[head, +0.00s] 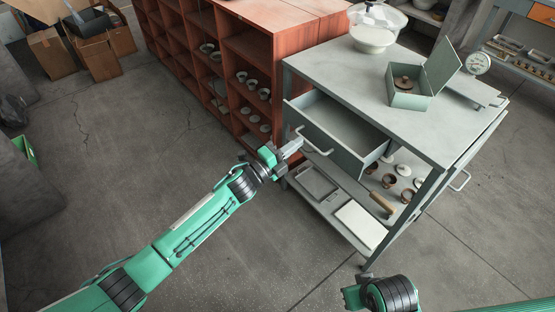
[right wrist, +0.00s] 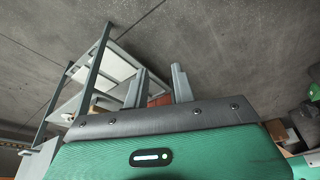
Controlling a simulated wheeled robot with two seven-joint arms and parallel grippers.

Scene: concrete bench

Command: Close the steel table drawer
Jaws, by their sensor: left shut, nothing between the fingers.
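The steel table (head: 345,64) stands at the right in the head view. Its drawer (head: 340,128) is pulled out toward the left and looks empty inside. A pale bar handle (head: 317,142) is on the drawer front. My left gripper (head: 293,147) is shut and empty, with its fingertips close to the drawer front beside the handle; I cannot tell whether they touch. My right gripper shows in the right wrist view (right wrist: 158,82) with its two fingers apart and nothing between them. It is away from the drawer, low in the head view.
On the tabletop are a green box (head: 408,99) with its lid up, a glass-covered bowl (head: 373,32) and a dial scale (head: 478,63). The lower shelf holds trays (head: 318,183) and several small pots. A red-brown shelf unit (head: 248,48) stands behind. The floor in front is clear.

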